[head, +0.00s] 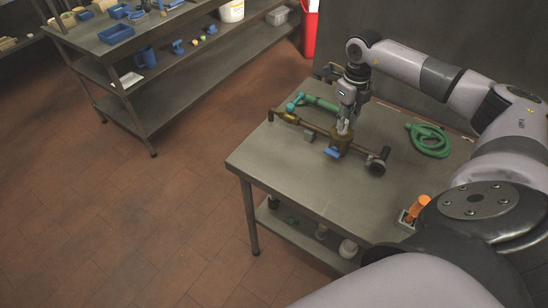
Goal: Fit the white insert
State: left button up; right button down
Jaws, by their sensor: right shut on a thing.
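My right gripper (344,128) points down over the brass valve body (339,144) on the pipe assembly, on the steel table. It is shut on a small pale thing at its fingertips, which looks like the white insert; the fingers hide most of it. The insert is at or just above the top of the valve body; I cannot tell whether it is inside. A blue handle (331,153) sits at the valve's front. The brass pipe (310,126) runs from the upper left to a dark round end (377,167) at the right. My left gripper is not in view.
A teal-handled part (295,102) and a green cylinder (322,103) lie behind the pipe. A small grey block (309,135) is near it. A coiled green hose (429,141) lies right; an orange-handled tool (418,207) stands in a holder nearer. The table's front left is clear.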

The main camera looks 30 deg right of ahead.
jog(key=c, duration=1.4)
grip_release()
jog(key=shift+o, duration=0.2)
notch_tip(320, 180, up, 12)
